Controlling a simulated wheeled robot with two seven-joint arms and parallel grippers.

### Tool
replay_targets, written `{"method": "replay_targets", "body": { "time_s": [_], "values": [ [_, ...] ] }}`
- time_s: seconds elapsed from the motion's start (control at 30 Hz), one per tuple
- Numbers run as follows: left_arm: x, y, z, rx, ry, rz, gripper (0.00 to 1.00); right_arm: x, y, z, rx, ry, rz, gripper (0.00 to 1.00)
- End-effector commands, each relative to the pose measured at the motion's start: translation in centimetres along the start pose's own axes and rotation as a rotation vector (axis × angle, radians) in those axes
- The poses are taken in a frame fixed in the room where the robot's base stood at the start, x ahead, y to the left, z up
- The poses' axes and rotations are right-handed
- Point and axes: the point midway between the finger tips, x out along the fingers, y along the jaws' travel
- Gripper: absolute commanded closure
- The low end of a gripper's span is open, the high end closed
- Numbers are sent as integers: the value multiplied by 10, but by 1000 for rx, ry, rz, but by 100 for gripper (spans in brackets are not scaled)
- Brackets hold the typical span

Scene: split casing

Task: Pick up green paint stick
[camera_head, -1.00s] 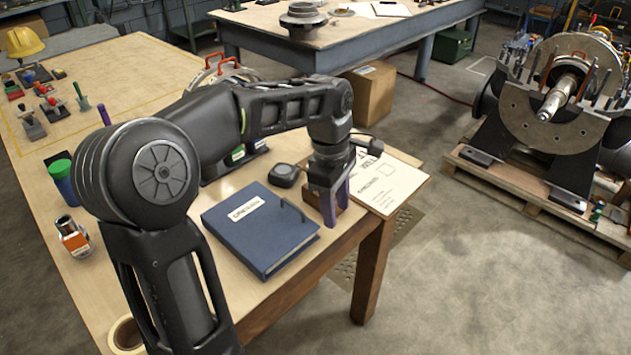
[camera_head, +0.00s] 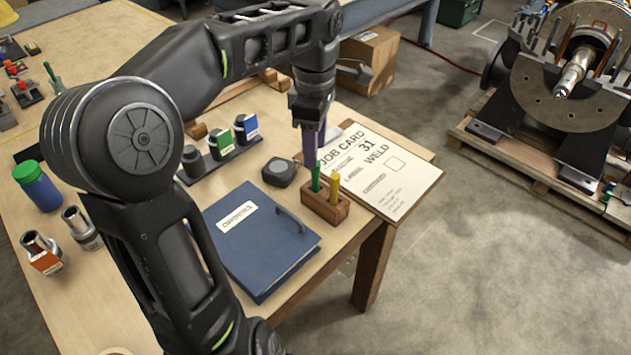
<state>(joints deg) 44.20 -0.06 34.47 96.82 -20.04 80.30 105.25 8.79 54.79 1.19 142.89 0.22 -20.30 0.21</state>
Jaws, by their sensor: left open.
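The green paint stick (camera_head: 315,178) stands upright in a small wooden block (camera_head: 325,208) near the table's right edge. A yellow stick (camera_head: 334,188) stands beside it in the same block. My left gripper (camera_head: 311,150) points down just above the green stick, with its purple fingers close over the stick's top. It is open; the gap between the fingers is hard to see from this angle. The green stick's upper end is partly hidden by the fingers. My right gripper is not in view.
A job card board (camera_head: 385,175) lies right behind the block. A blue binder (camera_head: 258,240) lies left of it, with a dark tape measure (camera_head: 279,172) behind. The table edge is close on the right.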

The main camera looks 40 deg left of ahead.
Motion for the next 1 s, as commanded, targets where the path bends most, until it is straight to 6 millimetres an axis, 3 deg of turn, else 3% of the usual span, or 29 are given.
{"method": "replay_targets", "body": {
  "time_s": [0.2, 0.6, 1.0],
  "values": [
    [21, 0, 0, 0, 0, -2, 56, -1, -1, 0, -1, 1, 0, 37],
    [28, 0, 0, 0, 0, -2, 56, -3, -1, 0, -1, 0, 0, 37],
    [75, -1, 2, 0, 0, -2, 56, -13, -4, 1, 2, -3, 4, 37]
  ]
}}
